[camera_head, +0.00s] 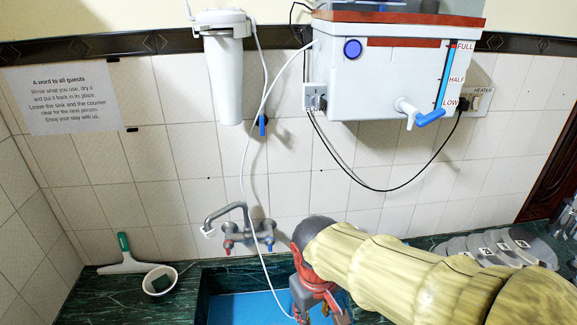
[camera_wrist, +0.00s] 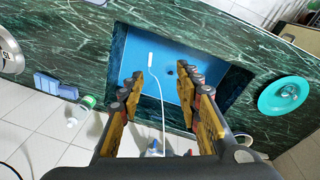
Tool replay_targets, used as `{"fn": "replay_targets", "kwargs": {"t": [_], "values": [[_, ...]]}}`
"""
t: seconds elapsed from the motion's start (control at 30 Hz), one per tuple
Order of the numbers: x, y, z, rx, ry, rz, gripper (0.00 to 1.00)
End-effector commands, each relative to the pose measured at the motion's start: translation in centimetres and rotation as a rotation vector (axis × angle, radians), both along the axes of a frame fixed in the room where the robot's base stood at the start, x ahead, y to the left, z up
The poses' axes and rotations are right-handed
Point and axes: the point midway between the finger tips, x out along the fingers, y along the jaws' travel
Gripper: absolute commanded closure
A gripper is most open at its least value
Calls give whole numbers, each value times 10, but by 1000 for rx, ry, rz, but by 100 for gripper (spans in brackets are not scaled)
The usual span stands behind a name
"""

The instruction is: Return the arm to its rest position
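My arm, in a yellowish padded sleeve, reaches in from the lower right in the head view. My gripper (camera_head: 322,305) hangs over the sink at the bottom edge, partly cut off. In the wrist view my gripper (camera_wrist: 160,76) points down over the blue sink (camera_wrist: 157,62). Its two yellow fingers are apart, and I see nothing clamped between them. A thin white tube (camera_wrist: 160,92) shows in the gap, its end (camera_wrist: 151,58) over the sink floor. The tube does not appear gripped.
The white water purifier (camera_head: 385,75) and filter housing (camera_head: 222,70) hang on the tiled wall. A tap (camera_head: 235,228) stands behind the sink (camera_head: 235,306). A squeegee (camera_head: 123,262) and bowl (camera_head: 160,281) are left; grey discs (camera_head: 500,246) lie right. A teal plate (camera_wrist: 287,96) sits beside the sink.

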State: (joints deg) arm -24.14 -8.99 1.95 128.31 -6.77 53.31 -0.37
Motion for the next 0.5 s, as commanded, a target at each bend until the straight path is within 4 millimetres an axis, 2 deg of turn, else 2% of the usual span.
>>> {"fn": "replay_targets", "kwargs": {"t": [0.03,0.2,0.5], "values": [[-9,-10,4,25,-16,-39,66],[-37,-37,12,95,-66,-145,66],[-78,-84,29,173,-187,-308,66]]}}
